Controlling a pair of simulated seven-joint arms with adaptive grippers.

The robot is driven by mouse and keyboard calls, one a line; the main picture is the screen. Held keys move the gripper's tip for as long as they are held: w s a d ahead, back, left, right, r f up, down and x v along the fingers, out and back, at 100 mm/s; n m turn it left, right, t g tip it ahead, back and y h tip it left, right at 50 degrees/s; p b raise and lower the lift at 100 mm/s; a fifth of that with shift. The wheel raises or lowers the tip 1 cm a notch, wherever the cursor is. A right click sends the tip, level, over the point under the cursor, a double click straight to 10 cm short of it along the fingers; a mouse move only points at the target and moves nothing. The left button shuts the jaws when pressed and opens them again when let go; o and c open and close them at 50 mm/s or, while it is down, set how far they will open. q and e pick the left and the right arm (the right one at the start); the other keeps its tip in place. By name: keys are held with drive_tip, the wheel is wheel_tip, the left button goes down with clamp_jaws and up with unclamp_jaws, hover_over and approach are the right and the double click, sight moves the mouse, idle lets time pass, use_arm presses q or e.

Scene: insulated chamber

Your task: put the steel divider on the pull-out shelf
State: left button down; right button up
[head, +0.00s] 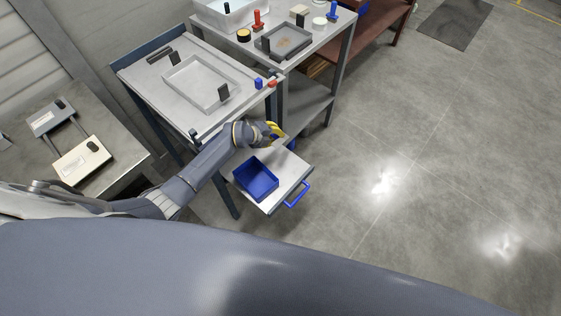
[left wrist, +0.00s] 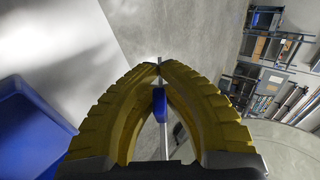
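My left gripper (head: 277,133) is over the back part of the pull-out shelf (head: 291,167), above and behind the blue bin on it. In the left wrist view its yellow fingers (left wrist: 160,66) meet at the tips on a thin grey steel strip, which I take for the steel divider (left wrist: 163,139) seen edge-on. A blue piece (left wrist: 159,103) shows on it between the fingers. The divider's full shape is hidden. The shelf's pale surface shows at the left of the wrist view (left wrist: 75,45). My right gripper does not show.
The open blue bin (head: 256,180) takes up the shelf's near left part; it also shows in the left wrist view (left wrist: 30,130). A blue handle (head: 298,194) is on the shelf's front edge. A worktable (head: 150,85) with a shallow tray (head: 203,84) stands behind.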

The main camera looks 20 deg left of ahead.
use_arm(q)
drive_tip(key=shift+w, duration=0.35)
drive_tip(key=shift+s+f, duration=0.1)
drive_tip(key=shift+f, duration=4.8)
drive_tip(key=c, duration=1.8)
unclamp_jaws()
drive_tip(key=shift+o, duration=0.2)
drive_tip(key=shift+v, duration=4)
drive_tip(key=shift+r, duration=0.1)
